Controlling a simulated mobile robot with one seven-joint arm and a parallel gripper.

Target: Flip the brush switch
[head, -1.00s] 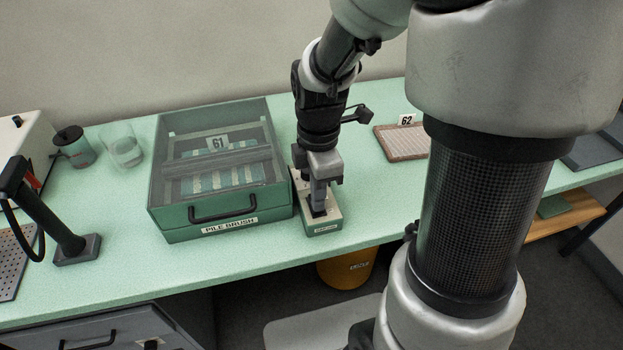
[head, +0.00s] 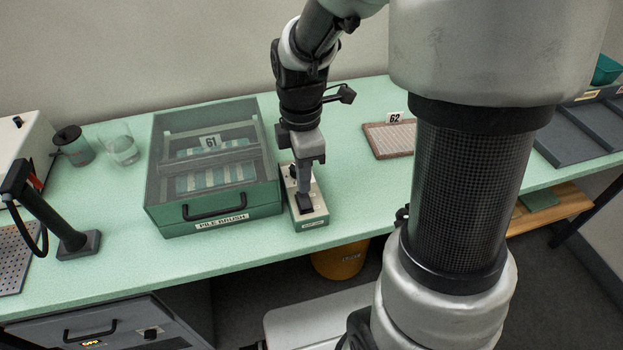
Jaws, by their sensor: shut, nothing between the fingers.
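The brush switch is on a small control box (head: 311,219) with a pale top and green front, standing on the bench just right of the case labelled PILE BRUSH (head: 217,215). A small dark knob (head: 292,170) shows toward the back of the box. My gripper (head: 304,204) points down over the front part of the box top, shut and empty. Its tips are at or just above a dark part there; I cannot tell whether they touch. The switch's position is hidden or too small to read. A striped piece (head: 205,180) lies under the case's clear lid.
A brown framed pad (head: 390,142) with a 62 card lies to the right. A glass (head: 120,146), a dark-lidded jar (head: 73,146) and a black stand (head: 60,220) are at left.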

